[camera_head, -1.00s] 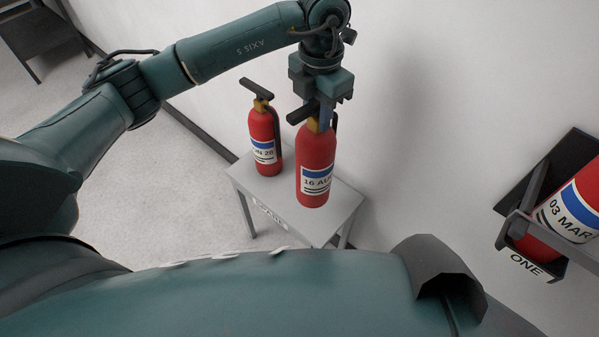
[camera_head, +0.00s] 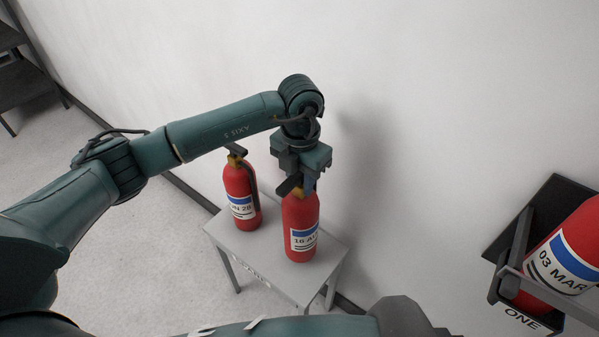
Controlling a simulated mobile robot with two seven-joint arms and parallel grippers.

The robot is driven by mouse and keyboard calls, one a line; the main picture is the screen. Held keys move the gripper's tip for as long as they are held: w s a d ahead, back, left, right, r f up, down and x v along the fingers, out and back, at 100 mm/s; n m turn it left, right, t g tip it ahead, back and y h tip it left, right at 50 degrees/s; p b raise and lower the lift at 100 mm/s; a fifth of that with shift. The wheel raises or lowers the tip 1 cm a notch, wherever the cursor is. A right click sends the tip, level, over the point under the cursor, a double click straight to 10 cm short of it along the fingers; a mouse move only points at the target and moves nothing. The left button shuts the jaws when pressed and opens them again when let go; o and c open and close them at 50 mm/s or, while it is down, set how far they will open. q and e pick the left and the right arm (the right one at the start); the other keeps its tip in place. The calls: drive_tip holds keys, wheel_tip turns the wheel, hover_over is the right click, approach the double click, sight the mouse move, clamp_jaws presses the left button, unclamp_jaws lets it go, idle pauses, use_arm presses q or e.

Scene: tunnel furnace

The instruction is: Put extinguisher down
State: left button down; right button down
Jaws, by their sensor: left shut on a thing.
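A red extinguisher (camera_head: 300,222) with a label that begins "16 A" is upright at the small grey table (camera_head: 272,268). My left gripper (camera_head: 297,186) is above it, shut on its top by the handle. Its base appears at the tabletop; I cannot tell whether it touches or hovers just above. A second red extinguisher (camera_head: 241,205), its label partly legible, stands upright on the table just to the left. My right gripper is not in view.
A third extinguisher (camera_head: 562,252), labelled "03 MAR", sits in a dark wall bracket (camera_head: 512,285) marked "ONE" at the right. The white wall is close behind the table. A dark shelf (camera_head: 22,75) stands far left. Floor to the left is clear.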

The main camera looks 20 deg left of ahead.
sight(300, 212)
use_arm(q)
drive_tip(key=shift+w+f, duration=0.1)
drive_tip(key=shift+f, duration=1.55)
drive_tip(key=c, duration=1.1)
unclamp_jaws()
drive_tip(key=shift+f, duration=0.15)
